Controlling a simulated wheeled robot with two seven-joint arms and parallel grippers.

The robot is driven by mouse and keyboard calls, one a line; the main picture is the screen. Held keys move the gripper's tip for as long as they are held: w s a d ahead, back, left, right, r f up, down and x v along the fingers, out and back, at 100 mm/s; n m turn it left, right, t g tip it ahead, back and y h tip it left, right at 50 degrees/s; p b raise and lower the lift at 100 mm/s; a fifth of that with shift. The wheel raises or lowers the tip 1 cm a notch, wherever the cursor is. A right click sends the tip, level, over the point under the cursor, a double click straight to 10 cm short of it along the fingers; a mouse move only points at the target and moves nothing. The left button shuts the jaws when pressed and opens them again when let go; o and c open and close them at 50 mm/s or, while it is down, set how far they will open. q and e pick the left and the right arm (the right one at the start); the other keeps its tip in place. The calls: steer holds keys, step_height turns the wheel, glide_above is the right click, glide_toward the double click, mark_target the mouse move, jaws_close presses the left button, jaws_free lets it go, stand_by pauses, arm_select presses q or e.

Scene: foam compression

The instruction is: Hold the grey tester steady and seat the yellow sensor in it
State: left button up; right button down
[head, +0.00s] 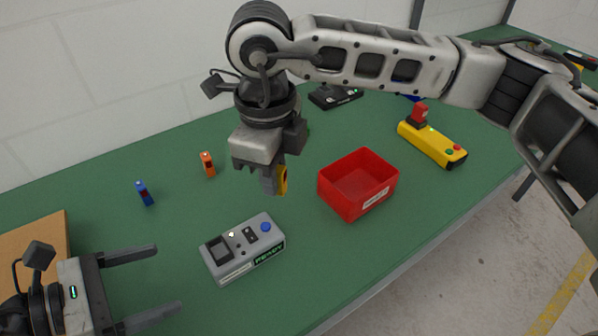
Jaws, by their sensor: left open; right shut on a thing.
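The grey tester (243,250) lies on the green table, with a dark square recess at its left end, a blue button, and a lit green display on its front. The yellow sensor (283,180) is held upright in my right gripper (275,183), which is shut on it above the table, behind and above the tester's right end. The fingers hide part of the sensor. My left gripper (168,279) is open and empty, its two fingers pointing right toward the tester's left end and apart from it.
A red bin (357,184) stands right of the tester. An orange sensor (208,164) and a blue one (144,193) stand at the back left. A yellow device (432,144) lies at the right, a black device (335,97) at the back. A brown board (45,240) lies at the left.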

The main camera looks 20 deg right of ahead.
mark_target(224, 258)
arm_select(q)
steer(key=shift+d, duration=0.15)
steer(key=x, duration=1.1)
steer(key=shift+w+d+f, duration=0.15)
steer(key=shift+d, duration=0.2)
arm_select(e)
steer(key=s+a+r+m, duration=0.1)
steer(key=a+m, duration=0.4)
steer(key=m, duration=0.5)
steer(key=s+a+r+m, duration=0.2)
steer(key=a+m, duration=0.3)
steer(key=m, duration=0.5)
steer(key=shift+r, duration=0.9)
arm_select(q)
steer(key=shift+c, duration=0.3)
arm_select(e)
steer(key=shift+s, duration=0.1)
